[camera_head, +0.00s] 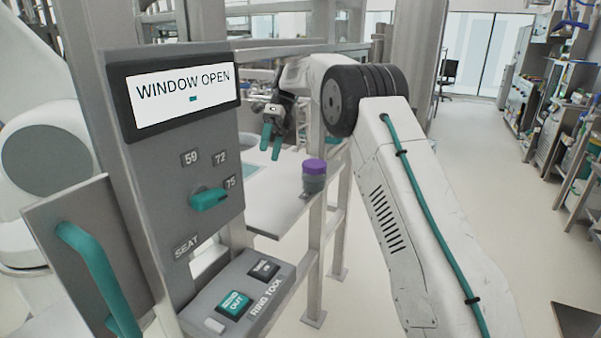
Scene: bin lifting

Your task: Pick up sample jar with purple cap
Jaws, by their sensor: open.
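The sample jar with the purple cap (314,173) stands upright near the front right corner of a light table, its body greyish and see-through. My gripper (270,142) has teal fingertips and hangs to the left of the jar, higher in the picture. It is open and apart from the jar. Nothing shows between its fingers. My white arm reaches in from the right.
A grey control panel (180,235) with a screen reading "WINDOW OPEN", a teal knob (210,199) and buttons stands in the left foreground. A grey door with a teal handle (98,275) is beside it. The table (277,211) looks clear left of the jar. Open floor lies right.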

